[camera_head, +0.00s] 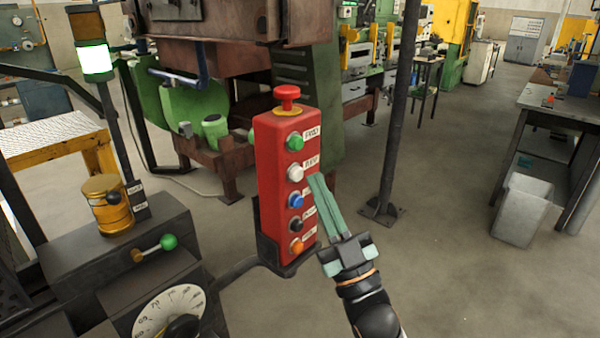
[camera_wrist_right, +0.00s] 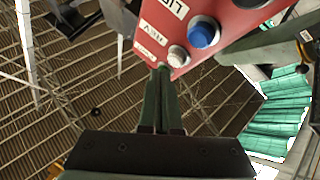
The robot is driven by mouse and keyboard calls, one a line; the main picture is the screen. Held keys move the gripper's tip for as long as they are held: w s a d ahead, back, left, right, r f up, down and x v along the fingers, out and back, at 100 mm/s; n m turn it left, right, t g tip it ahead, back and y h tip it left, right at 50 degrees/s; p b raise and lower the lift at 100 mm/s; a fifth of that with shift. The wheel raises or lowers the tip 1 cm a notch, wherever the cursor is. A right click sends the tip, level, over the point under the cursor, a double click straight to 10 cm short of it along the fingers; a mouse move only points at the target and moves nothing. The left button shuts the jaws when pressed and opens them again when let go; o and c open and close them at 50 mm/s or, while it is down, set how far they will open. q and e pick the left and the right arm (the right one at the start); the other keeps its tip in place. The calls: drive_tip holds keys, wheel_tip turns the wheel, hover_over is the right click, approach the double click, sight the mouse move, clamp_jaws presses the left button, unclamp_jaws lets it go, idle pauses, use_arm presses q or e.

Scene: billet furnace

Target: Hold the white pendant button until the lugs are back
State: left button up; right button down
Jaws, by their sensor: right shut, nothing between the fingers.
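The red pendant box (camera_head: 272,190) stands upright in a dark holder at the middle of the head view, with a red mushroom button on top. Its white button (camera_head: 295,173) sits between the green button above and the blue button (camera_head: 295,201) below. The white button also shows in the right wrist view (camera_wrist_right: 178,55). My right gripper (camera_head: 315,178) is shut and empty, its fingertips (camera_wrist_right: 162,70) just beside the white button. A small gap seems to show; I cannot be sure about contact. My left gripper is not seen. I cannot make out the lugs.
A signal lamp (camera_head: 96,62) glows pale green at the upper left. A console with a dial (camera_head: 170,310) and a green-knobbed lever (camera_head: 155,247) stands at the lower left. A dark post (camera_head: 398,120) rises behind my right gripper.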

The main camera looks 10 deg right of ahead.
drive_tip(key=shift+s+d+p, duration=0.3)
drive_tip(key=shift+s+d, duration=0.5)
drive_tip(key=shift+s, duration=0.2)
drive_tip(key=shift+s+d+p, duration=0.25)
drive_tip(key=shift+s+d, duration=0.5)
drive_tip(key=shift+s, duration=0.2)
wheel_tip(320, 180, down, 26)
drive_tip(key=s+m+g+h+p, duration=0.1)
drive_tip(key=s+m+g+h, duration=0.1)
drive_tip(key=m+g+h, duration=0.45)
drive_tip(key=s+d+f+g, duration=0.2)
drive_tip(key=s+f+g, duration=0.7)
drive_tip(key=s+f, duration=0.6)
wheel_tip(320, 180, down, 3)
drive_tip(key=shift+r+n+p, duration=0.1)
drive_tip(key=shift+n+p, duration=0.2)
drive_tip(key=shift+n, duration=0.05)
